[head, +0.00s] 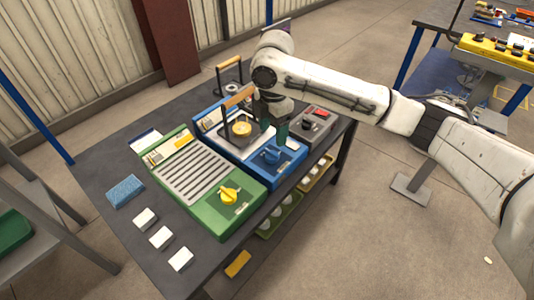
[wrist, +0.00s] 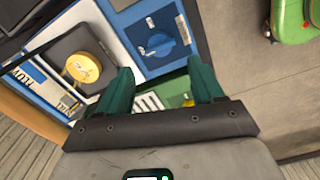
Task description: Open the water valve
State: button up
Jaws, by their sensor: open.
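The water valve looks to be the blue knob (head: 272,155) on the front of a blue unit (head: 293,169) on the dark table. The same knob shows in the wrist view (wrist: 158,42) on a dark blue square, just beyond my fingertips. My gripper (head: 273,134) is open and empty, with two teal fingers. In the wrist view my gripper (wrist: 162,67) points toward the knob, one finger to each side in the picture. The fingers do not touch the knob. No label on the knob can be read.
A green unit (head: 245,209) with a yellow knob (head: 229,195) stands left of the blue one. A dark box with a yellow disc (head: 242,128) and wooden handle (head: 239,97) sits behind the knob. A grey box (head: 322,121) with a red switch stands right. White blocks (head: 161,238) lie front left.

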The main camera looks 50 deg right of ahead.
aim_at(272, 152)
notch_tip(272, 152, down, 9)
jog(key=shift+r+b, duration=0.1)
jog(key=shift+b, duration=0.3)
jog(key=c, duration=0.8)
